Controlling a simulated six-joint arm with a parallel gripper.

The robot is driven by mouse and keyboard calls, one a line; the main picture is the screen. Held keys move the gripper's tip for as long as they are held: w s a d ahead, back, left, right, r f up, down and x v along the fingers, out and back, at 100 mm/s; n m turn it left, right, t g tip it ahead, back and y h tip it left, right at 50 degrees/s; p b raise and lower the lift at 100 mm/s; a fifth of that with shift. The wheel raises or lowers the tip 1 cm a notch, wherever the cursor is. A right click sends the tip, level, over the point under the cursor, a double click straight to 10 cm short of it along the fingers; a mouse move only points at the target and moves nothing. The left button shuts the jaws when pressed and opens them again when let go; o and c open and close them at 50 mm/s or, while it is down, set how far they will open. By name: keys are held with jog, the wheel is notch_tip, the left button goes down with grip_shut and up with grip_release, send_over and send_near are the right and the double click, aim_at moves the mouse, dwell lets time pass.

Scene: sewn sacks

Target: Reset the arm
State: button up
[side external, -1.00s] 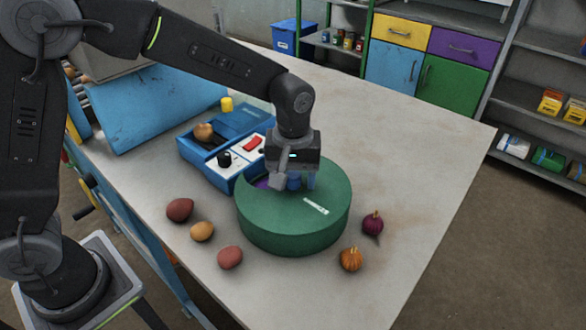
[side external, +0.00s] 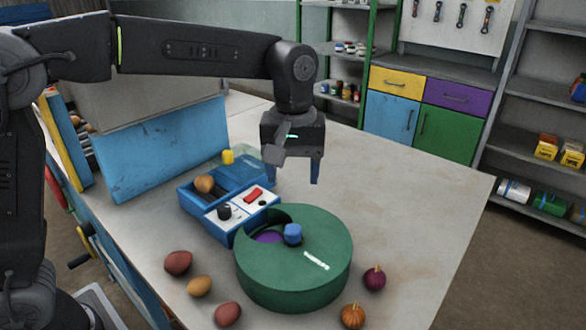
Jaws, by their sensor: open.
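My gripper (side external: 296,172) is open and empty. It hangs in the air above and behind the round green drum (side external: 310,270), pointing down. The drum has an opening in its top at the left, with something purple (side external: 268,237) inside. A blue knob (side external: 293,233) stands on the drum top beside the opening, apart from my gripper.
A blue control box (side external: 222,205) with a dark knob, a red switch and an onion (side external: 205,184) in its tray stands behind the drum. The table's right side is clear.

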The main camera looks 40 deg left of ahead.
jog(key=s+a+r+m+t, duration=0.2)
jog(key=s+a+r+m, duration=0.1)
jog(key=s+a, duration=0.45)
jog(key=s+a+f+m+t, duration=0.1)
jog(key=s+a+f+m, duration=0.1)
jog(key=s, duration=0.4)
jog(key=s+a+f+m+t, duration=0.2)
jog(key=s, duration=0.4)
jog(key=shift+s+a+f+m+t, duration=0.2)
jog(key=shift+a+f+m+t, duration=0.1)
jog(key=shift+a, duration=0.05)
